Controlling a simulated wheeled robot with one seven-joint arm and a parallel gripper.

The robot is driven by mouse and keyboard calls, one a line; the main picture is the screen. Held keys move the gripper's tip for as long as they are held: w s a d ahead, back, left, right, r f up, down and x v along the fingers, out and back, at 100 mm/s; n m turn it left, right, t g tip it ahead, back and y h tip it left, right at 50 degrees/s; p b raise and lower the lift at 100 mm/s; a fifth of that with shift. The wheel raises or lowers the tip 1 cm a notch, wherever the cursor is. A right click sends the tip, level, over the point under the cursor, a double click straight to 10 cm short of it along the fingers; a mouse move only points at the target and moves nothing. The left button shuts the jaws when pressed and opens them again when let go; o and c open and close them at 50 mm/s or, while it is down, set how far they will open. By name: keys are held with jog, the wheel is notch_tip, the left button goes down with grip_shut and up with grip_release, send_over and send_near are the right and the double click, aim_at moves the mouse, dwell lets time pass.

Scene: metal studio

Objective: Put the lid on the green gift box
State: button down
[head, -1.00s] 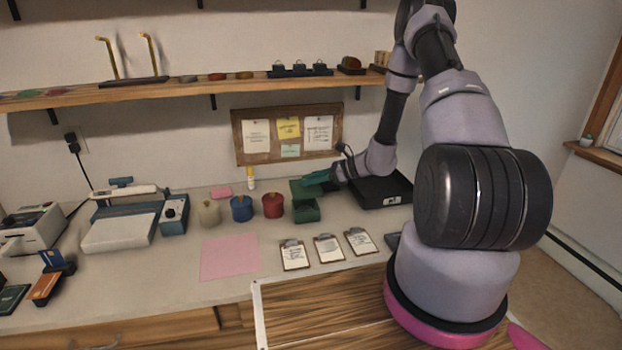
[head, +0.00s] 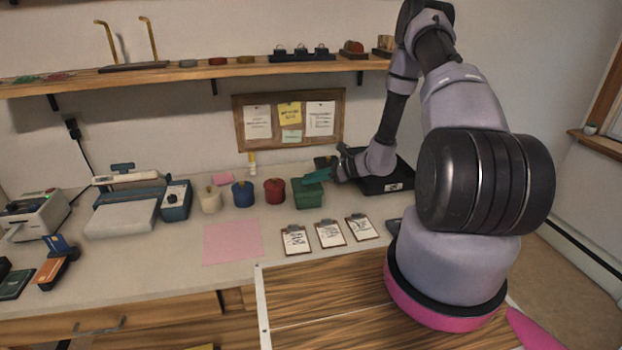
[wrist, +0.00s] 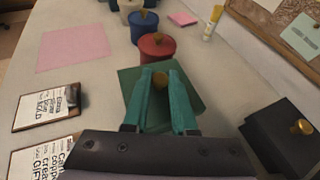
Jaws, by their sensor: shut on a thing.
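The green gift box (head: 308,200) stands on the counter at the right end of a row of boxes. Its square green lid (wrist: 199,100), with a gold knob on top, lies under my gripper (wrist: 161,77) in the wrist view. My gripper's teal fingers are shut on the gold knob. In the head view my gripper (head: 317,176) reaches in from the right, over the box. The lid sits over the box top there and looks level; whether it rests fully on the rim I cannot tell.
Red (head: 275,191), blue (head: 243,194) and cream (head: 210,200) round boxes stand to the left. A black box with a gold knob (wrist: 285,138) is close on the right. Clipboards (head: 330,233) lie in front. The pink sheet (head: 231,241) lies front left.

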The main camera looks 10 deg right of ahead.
jog(key=shift+f, duration=1.1)
dwell(1.0)
jog(key=c, duration=0.6)
grip_release()
jog(key=shift+c, duration=0.2)
jog(key=v, duration=1.1)
jog(key=shift+f, duration=0.1)
